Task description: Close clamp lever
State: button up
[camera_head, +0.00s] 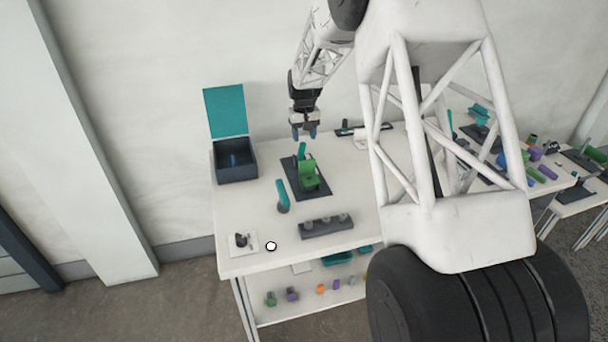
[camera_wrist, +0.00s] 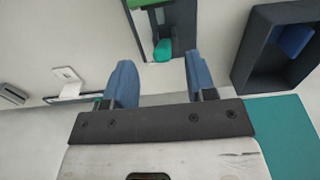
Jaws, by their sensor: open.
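A green clamp (camera_head: 309,174) stands on a dark base plate (camera_head: 318,191) on the white table. A teal lever (camera_head: 301,150) sticks up at its back, close below my gripper. In the wrist view, the teal lever (camera_wrist: 162,50) shows between the fingertips, with an edge of the green clamp (camera_wrist: 138,2) at the top. My gripper (camera_head: 304,136) is open and empty, its blue fingers pointing down above the lever. The fingers look apart from the lever. My gripper (camera_wrist: 160,62) also shows in the wrist view; the exact height gap cannot be told.
A dark box (camera_head: 236,164) with a raised teal lid (camera_head: 225,111) stands to the left. A teal-handled piece (camera_head: 281,190) and a dark rack (camera_head: 327,227) stand in front of the clamp. A white phone-like stand (camera_wrist: 67,74) lies nearby. Bare table lies between them.

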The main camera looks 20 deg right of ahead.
jog(key=shift+r, duration=0.8)
notch_tip(320, 180, up, 8)
dwell(0.5)
jog(key=shift+f, duration=0.1)
jog(key=shift+s, duration=0.1)
